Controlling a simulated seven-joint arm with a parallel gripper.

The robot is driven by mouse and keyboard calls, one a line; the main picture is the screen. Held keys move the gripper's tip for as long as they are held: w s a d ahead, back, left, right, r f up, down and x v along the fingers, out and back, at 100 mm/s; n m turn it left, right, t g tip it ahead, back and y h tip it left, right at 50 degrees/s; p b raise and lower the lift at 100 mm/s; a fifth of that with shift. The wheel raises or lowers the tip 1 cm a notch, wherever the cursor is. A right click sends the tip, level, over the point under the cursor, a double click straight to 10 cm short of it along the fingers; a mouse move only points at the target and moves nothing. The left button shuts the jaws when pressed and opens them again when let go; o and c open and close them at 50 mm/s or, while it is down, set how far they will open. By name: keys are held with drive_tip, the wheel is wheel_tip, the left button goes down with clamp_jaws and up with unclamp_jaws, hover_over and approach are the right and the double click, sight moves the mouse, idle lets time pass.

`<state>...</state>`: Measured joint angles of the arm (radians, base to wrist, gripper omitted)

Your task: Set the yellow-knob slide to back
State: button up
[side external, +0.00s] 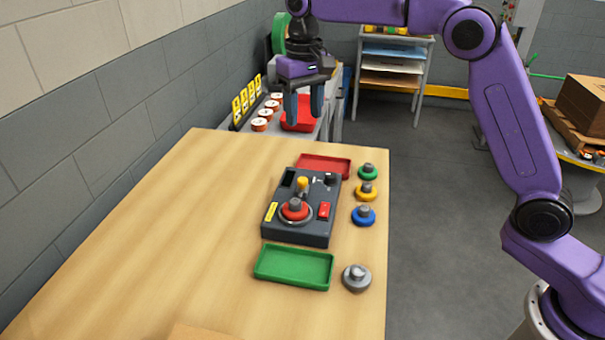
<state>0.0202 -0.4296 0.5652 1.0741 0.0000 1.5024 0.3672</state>
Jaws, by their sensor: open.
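The dark control box (320,228) sits on the wooden table. The yellow knob (303,184) stands up from its top, near the middle of the far half. It is small here, and I cannot tell exactly where the slide sits along its track. A red disc with a grey peg (295,209) rests on the near left part of the box, just in front of the yellow knob. A red block (324,210) is on the right of the box top. My gripper (303,108) is open and empty, high above the far end of the table, with its fingers pointing down.
A red tray (339,176) lies behind the box and a green tray (293,281) in front. Green (368,173), yellow (366,194), blue (363,217) and grey (356,282) knobbed discs line the right side. The table's left side is clear.

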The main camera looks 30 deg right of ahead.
drive_tip(key=w, duration=0.1)
approach(302, 179)
wheel_tip(302, 179, down, 9)
drive_tip(key=shift+r, duration=0.2)
idle(0.4)
